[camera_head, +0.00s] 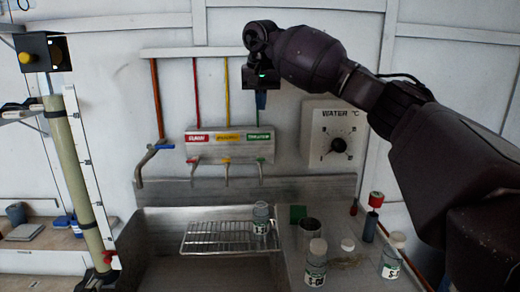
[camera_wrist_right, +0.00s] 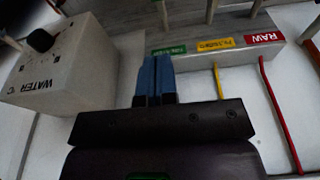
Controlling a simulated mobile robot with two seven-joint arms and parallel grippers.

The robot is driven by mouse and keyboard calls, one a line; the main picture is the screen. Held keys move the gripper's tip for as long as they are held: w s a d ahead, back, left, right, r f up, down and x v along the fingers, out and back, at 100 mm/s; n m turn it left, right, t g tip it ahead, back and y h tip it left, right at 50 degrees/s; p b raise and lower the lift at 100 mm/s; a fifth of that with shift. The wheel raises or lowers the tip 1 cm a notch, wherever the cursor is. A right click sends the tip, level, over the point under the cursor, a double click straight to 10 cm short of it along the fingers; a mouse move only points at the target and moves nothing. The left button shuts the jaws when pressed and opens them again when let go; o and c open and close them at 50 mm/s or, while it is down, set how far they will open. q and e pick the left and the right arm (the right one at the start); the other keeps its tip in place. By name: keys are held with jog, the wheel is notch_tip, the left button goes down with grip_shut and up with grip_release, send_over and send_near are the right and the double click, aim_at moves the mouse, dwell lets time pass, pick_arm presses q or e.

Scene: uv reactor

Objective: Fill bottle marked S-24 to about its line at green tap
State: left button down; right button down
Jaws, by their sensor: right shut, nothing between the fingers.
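A small clear bottle (camera_head: 262,216) with a pale label stands upright on the wire rack (camera_head: 205,240) over the sink, below the green tap (camera_head: 260,168). Its mark is too small to read, and I cannot tell its liquid level. The tap panel's green label (camera_head: 259,136) is at its right end and also shows in the wrist view (camera_wrist_right: 169,50). My right gripper (camera_head: 261,99) is shut and empty, with its blue fingers pointing down above the green label. Its fingers (camera_wrist_right: 155,75) also show in the wrist view. My left gripper is out of view.
White-capped bottles (camera_head: 316,265) and (camera_head: 391,262) stand on the counter right of the sink, near a loose white cap (camera_head: 347,244) and a metal cup (camera_head: 310,229). The water dial box (camera_head: 332,135) is on the wall. A tall tube (camera_head: 78,180) stands left.

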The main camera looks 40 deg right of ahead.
aim_at(260, 159)
dwell(0.4)
jog(key=f, duration=0.4)
jog(key=w+f, duration=0.1)
jog(key=f, duration=0.3)
jog(key=f+b, duration=0.1)
jog(key=f, duration=0.3)
jog(key=shift+w+d+f, duration=0.2)
jog(key=shift+d, duration=0.2)
jog(key=shift+s+a+f, duration=0.1)
jog(key=shift+s+f, duration=0.05)
jog(key=shift+f, duration=0.55)
jog(key=shift+s+a+f+t+h+p, duration=0.1)
jog(key=shift+s+f+t+h+p, duration=0.2)
jog(key=shift+t, duration=0.25)
jog(key=shift+s+a+f+t+h+p, duration=0.1)
jog(key=shift+s+f+t+h+p, duration=0.15)
jog(key=shift+t, duration=0.3)
jog(key=shift+a+f, duration=0.1)
jog(key=shift+f, duration=0.25)
dwell(3.8)
